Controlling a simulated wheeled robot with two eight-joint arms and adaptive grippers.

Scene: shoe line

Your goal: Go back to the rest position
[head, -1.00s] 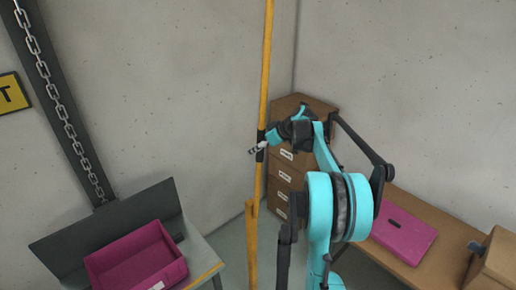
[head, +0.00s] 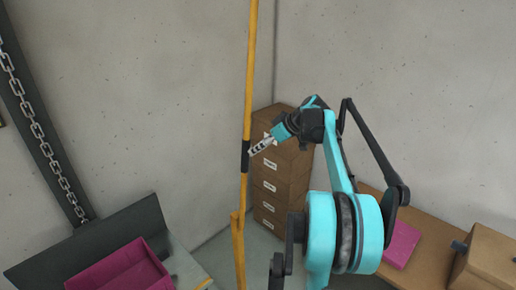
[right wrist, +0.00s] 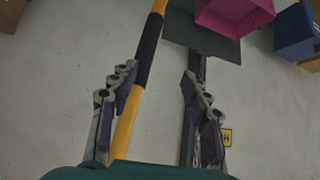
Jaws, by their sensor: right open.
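My right gripper (head: 260,147) is at the end of the raised teal and black arm in the head view. It is held in the air in front of the yellow pole and the brown drawer cabinet. In the right wrist view its two fingers (right wrist: 157,115) are spread apart with nothing between them on hold; the yellow pole with its black band passes behind, near the left finger. I cannot tell from these views whether the finger touches the pole. My left gripper is in neither view.
A yellow pole (head: 248,80) stands upright near the gripper. A brown drawer cabinet (head: 265,205) is in the corner. A magenta bin (head: 120,268) rests on a table at lower left. A wooden table (head: 433,255) at right bears a magenta item (head: 402,245) and a brown box (head: 490,260).

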